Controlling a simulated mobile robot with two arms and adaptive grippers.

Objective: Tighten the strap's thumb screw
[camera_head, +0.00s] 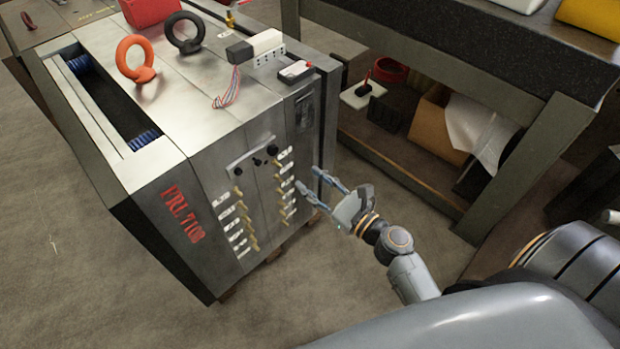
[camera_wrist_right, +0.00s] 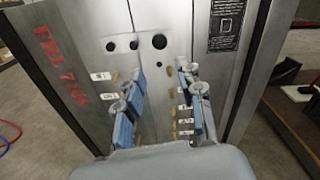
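A light metal strap (camera_head: 250,154) lies across the seam on the front face of the steel mould base (camera_head: 176,178). Small black round parts (camera_head: 272,149) sit on and just below it; I cannot tell which is the thumb screw. In the right wrist view, black round spots (camera_wrist_right: 160,41) show on the mould face beyond the fingers, and the strap's outline is not clear. My right gripper (camera_head: 309,178) is open and empty, right of and below the strap, with its fingers pointing at the face. Its two blue-padded fingers also show in the wrist view (camera_wrist_right: 163,101). My left gripper is not in view.
Rows of brass fittings with white labels (camera_head: 242,222) stick out of the mould face near my fingers. An orange eyebolt (camera_head: 136,60), a black eyebolt (camera_head: 185,33) and a white connector block (camera_head: 266,42) stand on top. A workbench (camera_head: 480,45) with a cardboard box (camera_head: 430,125) below stands at right.

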